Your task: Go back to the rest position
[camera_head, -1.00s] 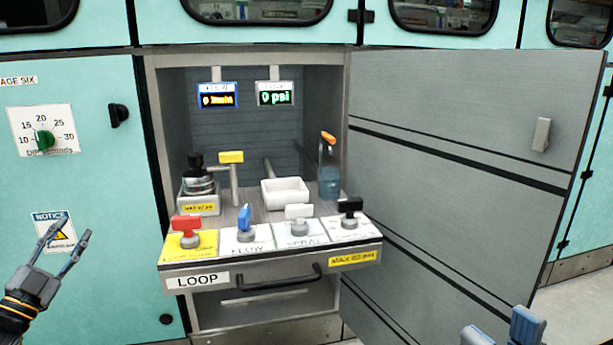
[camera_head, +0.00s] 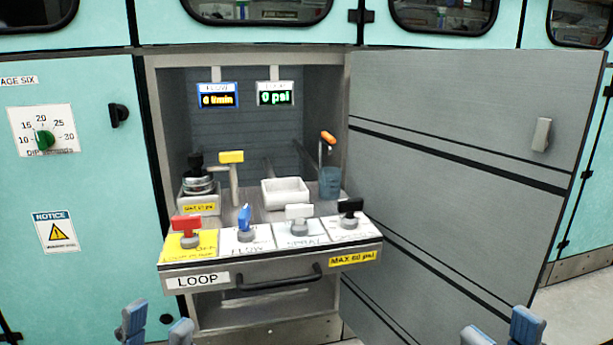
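My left gripper (camera_head: 157,324) is at the bottom edge of the head view, left of centre. Its two blue-padded fingertips stand apart with nothing between them. My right gripper (camera_head: 501,331) is at the bottom right, in front of the open cabinet door (camera_head: 460,150). Its two blue fingertips also stand apart and empty. Both grippers are below and in front of the LOOP drawer (camera_head: 272,270) and touch nothing that I can see. The rest of both arms is out of the frame.
The open cabinet holds a drawer panel with red (camera_head: 187,224), blue (camera_head: 244,218), white (camera_head: 299,211) and black (camera_head: 350,205) handles. Behind stand a white tray (camera_head: 285,204) and a blue cup (camera_head: 330,190) with an orange-handled tool. A dial (camera_head: 44,139) is on the left wall.

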